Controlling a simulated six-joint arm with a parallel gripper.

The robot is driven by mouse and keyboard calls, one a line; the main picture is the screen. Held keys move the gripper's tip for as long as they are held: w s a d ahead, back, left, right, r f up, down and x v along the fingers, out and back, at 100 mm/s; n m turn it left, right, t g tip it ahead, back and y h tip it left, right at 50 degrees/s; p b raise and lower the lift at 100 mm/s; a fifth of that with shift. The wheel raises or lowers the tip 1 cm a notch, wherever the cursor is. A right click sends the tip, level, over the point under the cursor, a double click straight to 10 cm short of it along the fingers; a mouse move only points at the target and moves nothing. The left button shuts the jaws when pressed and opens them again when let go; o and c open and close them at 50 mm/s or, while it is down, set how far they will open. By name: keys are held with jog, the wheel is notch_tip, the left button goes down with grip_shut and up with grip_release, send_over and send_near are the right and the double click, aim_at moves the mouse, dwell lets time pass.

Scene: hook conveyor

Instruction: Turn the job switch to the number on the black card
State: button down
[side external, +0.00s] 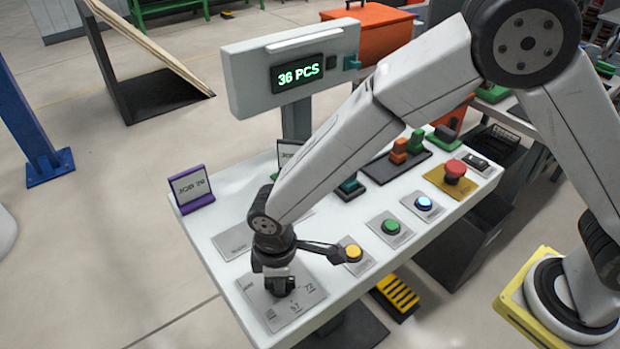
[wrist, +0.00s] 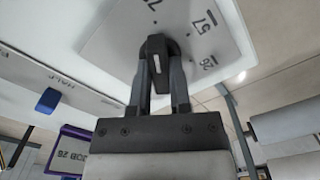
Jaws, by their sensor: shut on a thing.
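The job switch has a black knob (wrist: 155,48) with a short white line, on a grey plate (wrist: 110,40) marked 26, 57 and another number starting with 7, cut off in the wrist view. My gripper (wrist: 157,68) is shut on the knob, a finger at each side. In the side view my gripper (side external: 279,284) is over the switch plate (side external: 312,291) and hides most of the knob. I cannot tell which number the line points to. A black card (side external: 288,147) reading JOB stands at the table's back; my arm hides its number.
A purple-framed card (side external: 190,187) reading JOB 26 stands at the table's left corner. Yellow (side external: 353,253), green (side external: 391,227) and blue (side external: 424,203) buttons and a red stop button (side external: 455,170) line the panel. A display (side external: 298,73) reads 36 PCS.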

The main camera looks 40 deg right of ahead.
jog(key=c, duration=0.6)
grip_release()
jog(key=shift+o, duration=0.2)
jog(key=shift+r, duration=0.15)
jog(key=shift+r, duration=3.8)
